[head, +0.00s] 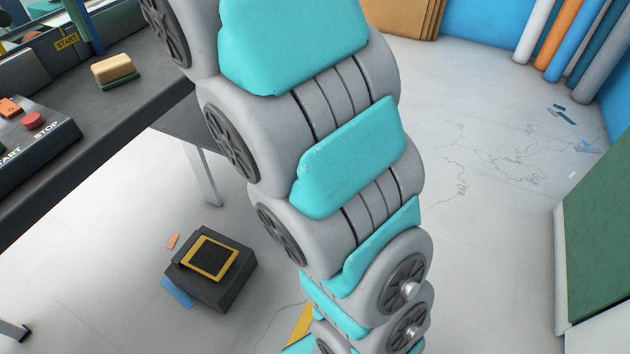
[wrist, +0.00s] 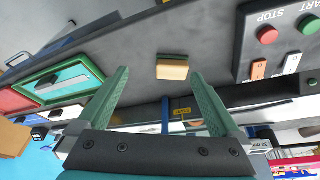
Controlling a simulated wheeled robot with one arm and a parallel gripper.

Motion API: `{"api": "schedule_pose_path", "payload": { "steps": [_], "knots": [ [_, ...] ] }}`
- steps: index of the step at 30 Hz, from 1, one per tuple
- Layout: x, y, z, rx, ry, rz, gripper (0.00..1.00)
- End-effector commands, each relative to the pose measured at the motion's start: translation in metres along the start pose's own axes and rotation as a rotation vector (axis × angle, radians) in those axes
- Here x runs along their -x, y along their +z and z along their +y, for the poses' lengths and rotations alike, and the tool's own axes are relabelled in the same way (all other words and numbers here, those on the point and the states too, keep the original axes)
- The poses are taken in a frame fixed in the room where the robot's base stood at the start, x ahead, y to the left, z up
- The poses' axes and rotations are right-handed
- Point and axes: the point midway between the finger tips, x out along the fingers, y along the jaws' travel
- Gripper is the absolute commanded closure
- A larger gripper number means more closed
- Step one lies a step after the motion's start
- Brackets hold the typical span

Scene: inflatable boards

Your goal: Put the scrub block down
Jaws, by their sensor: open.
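The scrub block (head: 114,70) has a tan top and a dark green underside. It rests on the dark grey bench top (head: 150,62) at the left of the head view. In the wrist view the block (wrist: 172,68) lies on the bench, ahead of and between my fingers. My gripper (wrist: 158,78) has two green fingers spread wide with nothing between them. The block looks apart from both fingers. In the head view my arm fills the middle and my gripper is not visible.
A control box (head: 38,135) with START and STOP buttons sits on the bench near the block. A black box with a yellow square (head: 208,258) stands on the floor below. Coloured rolls (head: 562,40) stand at the back right. Floor right of my arm is mostly clear.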

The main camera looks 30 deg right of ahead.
Motion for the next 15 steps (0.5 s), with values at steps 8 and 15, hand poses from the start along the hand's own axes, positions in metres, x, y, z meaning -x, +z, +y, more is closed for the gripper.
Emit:
{"api": "schedule_pose_path", "payload": {
  "steps": [8, 15],
  "knots": [
    [-0.039, 0.08, 0.044, -0.072, 0.02, -0.125, 0.0],
    [-0.077, 0.168, 0.071, -0.117, 0.028, -0.227, 0.0]
  ]
}}
